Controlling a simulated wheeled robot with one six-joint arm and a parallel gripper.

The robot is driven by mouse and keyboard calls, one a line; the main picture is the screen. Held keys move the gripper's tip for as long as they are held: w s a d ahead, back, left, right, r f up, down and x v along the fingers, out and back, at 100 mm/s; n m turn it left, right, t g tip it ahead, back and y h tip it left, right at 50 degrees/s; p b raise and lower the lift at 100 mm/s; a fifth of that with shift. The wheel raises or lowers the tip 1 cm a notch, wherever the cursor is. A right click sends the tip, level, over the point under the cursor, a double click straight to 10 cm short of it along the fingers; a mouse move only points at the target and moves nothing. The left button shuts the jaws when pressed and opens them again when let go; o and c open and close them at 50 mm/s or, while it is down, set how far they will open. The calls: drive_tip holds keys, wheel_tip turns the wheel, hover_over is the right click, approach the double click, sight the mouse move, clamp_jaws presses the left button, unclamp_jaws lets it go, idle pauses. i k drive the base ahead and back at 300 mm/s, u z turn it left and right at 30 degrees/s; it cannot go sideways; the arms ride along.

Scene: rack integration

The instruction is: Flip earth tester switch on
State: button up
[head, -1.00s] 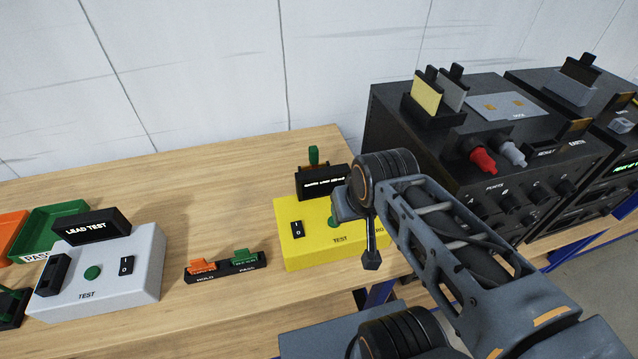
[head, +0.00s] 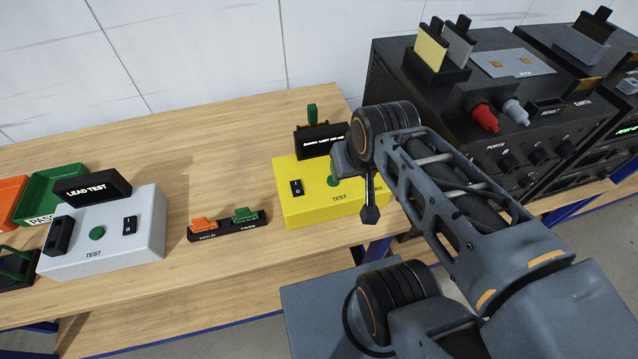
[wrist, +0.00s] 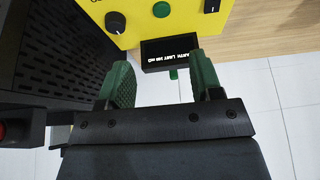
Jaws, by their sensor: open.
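The yellow earth tester box (head: 310,207) stands on the wooden bench, with a black rocker switch (head: 297,187) on its left, a green TEST button (head: 333,181) and a lit black display (head: 321,140) behind. I cannot tell which way the rocker is pressed. In the wrist view the box (wrist: 184,27) is at the top, with the rocker (wrist: 212,5) at the top edge and a black knob (wrist: 115,22). My gripper (wrist: 162,83) is open and empty, its green-padded fingers beside the display and apart from the switch. In the head view my arm covers the box's right side.
A grey LEAD TEST box (head: 143,238) stands at the left, near green (head: 50,196) and orange trays. A black holder with orange and green tabs (head: 228,231) lies between the boxes. Tall black equipment (head: 400,75) stands close on the right. Bench space behind the boxes is clear.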

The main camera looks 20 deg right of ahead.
sight(296, 186)
drive_tip(key=k, duration=1)
drive_tip(key=u, duration=0.75)
drive_tip(key=i, duration=0.85)
drive_tip(key=z, duration=0.75)
